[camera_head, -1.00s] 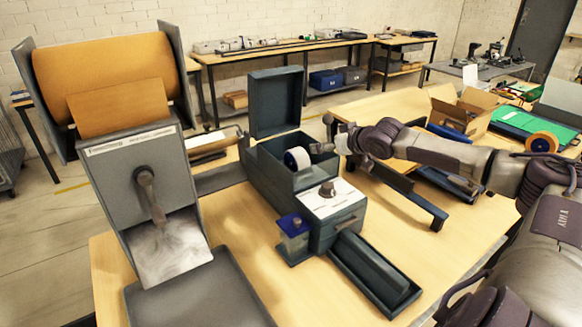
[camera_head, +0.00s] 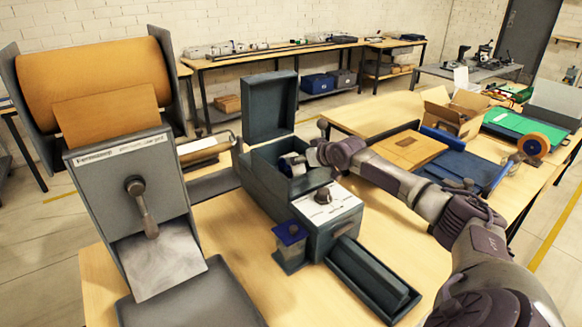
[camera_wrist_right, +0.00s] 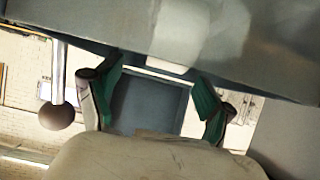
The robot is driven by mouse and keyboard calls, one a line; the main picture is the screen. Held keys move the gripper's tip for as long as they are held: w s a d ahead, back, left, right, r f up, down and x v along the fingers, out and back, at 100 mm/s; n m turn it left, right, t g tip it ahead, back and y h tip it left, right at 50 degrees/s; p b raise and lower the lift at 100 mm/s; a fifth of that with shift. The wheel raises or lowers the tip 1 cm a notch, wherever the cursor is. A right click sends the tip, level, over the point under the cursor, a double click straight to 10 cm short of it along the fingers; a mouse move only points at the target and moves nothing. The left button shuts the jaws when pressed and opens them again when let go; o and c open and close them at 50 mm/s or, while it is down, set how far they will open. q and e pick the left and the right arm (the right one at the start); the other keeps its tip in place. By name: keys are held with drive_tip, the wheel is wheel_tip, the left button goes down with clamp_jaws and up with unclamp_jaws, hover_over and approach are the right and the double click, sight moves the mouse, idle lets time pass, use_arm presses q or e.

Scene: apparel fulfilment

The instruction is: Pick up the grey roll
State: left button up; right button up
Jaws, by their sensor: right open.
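The pale grey roll (camera_head: 288,164) sits inside the open dark grey box (camera_head: 258,172), partly hidden by my right gripper. In the right wrist view the roll (camera_wrist_right: 182,32) is a pale cylinder at the top, beyond the fingertips. My right gripper (camera_head: 303,161) is at the box opening, right beside the roll. In the right wrist view my right gripper (camera_wrist_right: 158,75) has its two green-padded fingers spread apart, with nothing held between them. I cannot tell whether a finger touches the roll. My left gripper is not in view.
The box's raised lid (camera_head: 270,105) stands behind the opening. A knobbed unit (camera_head: 325,210), a small blue-topped container (camera_head: 290,245) and a long dark tray (camera_head: 372,280) crowd the front. A large brown paper roll dispenser (camera_head: 95,80) stands left.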

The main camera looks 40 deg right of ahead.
drive_tip(key=shift+a+p+x, duration=0.15)
drive_tip(key=shift+p+x, duration=0.15)
drive_tip(key=shift+x, duration=1.05)
drive_tip(key=shift+a+p+x, duration=0.2)
drive_tip(key=shift+p+x, duration=0.05)
drive_tip(key=shift+x, duration=1.15)
drive_tip(key=shift+s+f, duration=0.1)
drive_tip(key=shift+f, duration=0.05)
drive_tip(key=c, duration=1.3)
